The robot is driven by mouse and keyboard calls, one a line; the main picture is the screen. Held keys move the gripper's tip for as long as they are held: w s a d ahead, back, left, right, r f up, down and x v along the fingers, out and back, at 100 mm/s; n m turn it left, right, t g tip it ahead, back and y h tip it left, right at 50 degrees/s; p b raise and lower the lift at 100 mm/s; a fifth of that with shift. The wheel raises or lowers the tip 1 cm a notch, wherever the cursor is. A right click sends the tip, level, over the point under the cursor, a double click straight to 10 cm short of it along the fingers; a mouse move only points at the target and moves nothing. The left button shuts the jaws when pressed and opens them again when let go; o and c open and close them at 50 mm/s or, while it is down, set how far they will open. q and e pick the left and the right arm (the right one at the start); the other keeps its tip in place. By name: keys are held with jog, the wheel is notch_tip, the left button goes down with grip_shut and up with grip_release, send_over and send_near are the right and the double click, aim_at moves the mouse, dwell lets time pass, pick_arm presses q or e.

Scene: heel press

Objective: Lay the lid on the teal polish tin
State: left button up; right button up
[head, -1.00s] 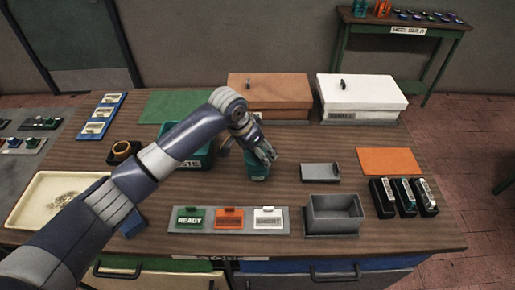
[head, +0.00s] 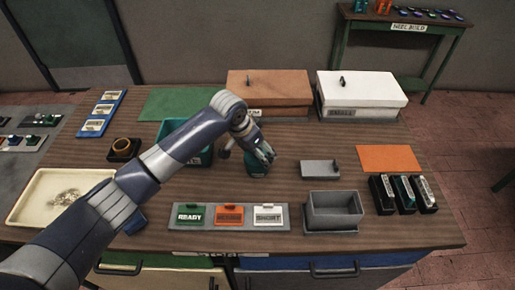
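The teal polish tin (head: 257,170) stands on the wooden table near its middle. My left gripper (head: 262,156) is right over the tin, with its fingers at the tin's top and hiding much of it. I cannot tell whether the fingers touch the tin or hold a lid. No separate lid for the tin can be made out. My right gripper is not in view.
A teal bin (head: 203,158) is partly behind my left arm. A sign rack (head: 228,225) is in front. Brown (head: 270,87) and white (head: 360,93) boxes stand behind.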

pick_arm(q)
jog(key=shift+f, duration=0.25)
jog(key=o, duration=0.9)
jog(key=shift+o, duration=0.7)
jog(key=shift+r, duration=0.1)
notch_tip(320, 180, up, 7)
jog(key=p, duration=0.7)
